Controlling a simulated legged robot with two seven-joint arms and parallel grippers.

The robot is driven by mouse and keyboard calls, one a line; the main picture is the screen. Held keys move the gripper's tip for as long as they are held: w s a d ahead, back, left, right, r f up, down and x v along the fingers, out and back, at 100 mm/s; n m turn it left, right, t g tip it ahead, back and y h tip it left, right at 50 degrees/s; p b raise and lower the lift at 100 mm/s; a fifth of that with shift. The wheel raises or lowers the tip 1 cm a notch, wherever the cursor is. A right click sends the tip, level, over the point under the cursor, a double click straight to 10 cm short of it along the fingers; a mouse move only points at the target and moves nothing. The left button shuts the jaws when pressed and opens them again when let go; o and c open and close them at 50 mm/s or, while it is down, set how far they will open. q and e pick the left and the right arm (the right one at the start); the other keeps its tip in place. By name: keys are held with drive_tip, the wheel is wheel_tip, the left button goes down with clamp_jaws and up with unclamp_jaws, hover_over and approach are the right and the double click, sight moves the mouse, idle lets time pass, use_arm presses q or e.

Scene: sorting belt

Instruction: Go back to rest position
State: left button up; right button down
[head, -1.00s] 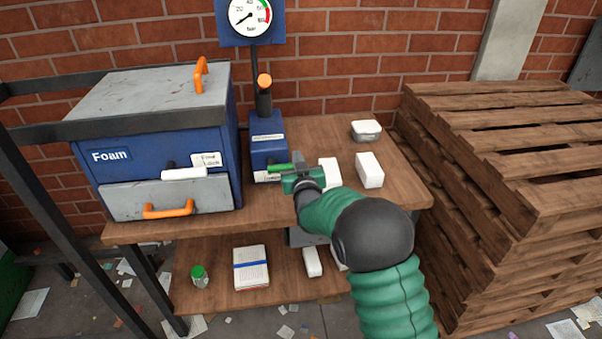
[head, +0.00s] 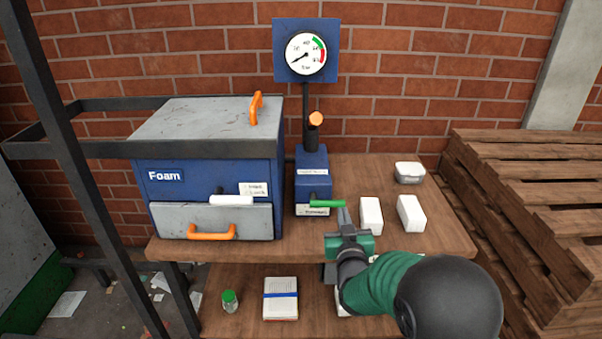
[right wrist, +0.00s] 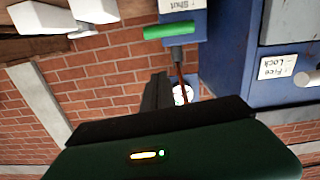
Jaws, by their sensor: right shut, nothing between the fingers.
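My right gripper (head: 343,212) is shut and empty, in front of the workbench (head: 440,238), with its narrow fingers pointing at the back. Its fingertips are just right of the green lever handle (head: 327,203) on the blue gauge unit (head: 312,170); in the head view they look very close to it. In the right wrist view the shut fingers (right wrist: 157,92) are dark, and the green handle (right wrist: 168,31) shows above and apart from them. My left gripper is not in view.
A blue Foam cabinet (head: 207,180) with a grey drawer (head: 185,220) stands left. White blocks (head: 371,215) (head: 411,212) and a lidded box (head: 409,172) sit right of my gripper. Stacked wooden pallets (head: 540,190) stand right; a dark metal post (head: 75,150) stands left.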

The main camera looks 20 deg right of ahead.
drive_tip(key=s+a+f+n+g+y, duration=0.1)
drive_tip(key=s+a+f+g+y, duration=0.15)
drive_tip(key=s+f+g, duration=0.5)
drive_tip(key=s+a+f+g+y, duration=0.15)
drive_tip(key=s+a+f, duration=0.25)
drive_tip(key=s, duration=0.7)
drive_tip(key=s+a+f+n+g+y, duration=0.1)
drive_tip(key=s+a+f+g, duration=0.3)
drive_tip(key=s, duration=0.5)
wheel_tip(320, 180, up, 16)
drive_tip(key=s+d+g+p, duration=0.1)
drive_tip(key=p, duration=1.6)
drive_tip(key=shift+s+d+f, duration=0.2)
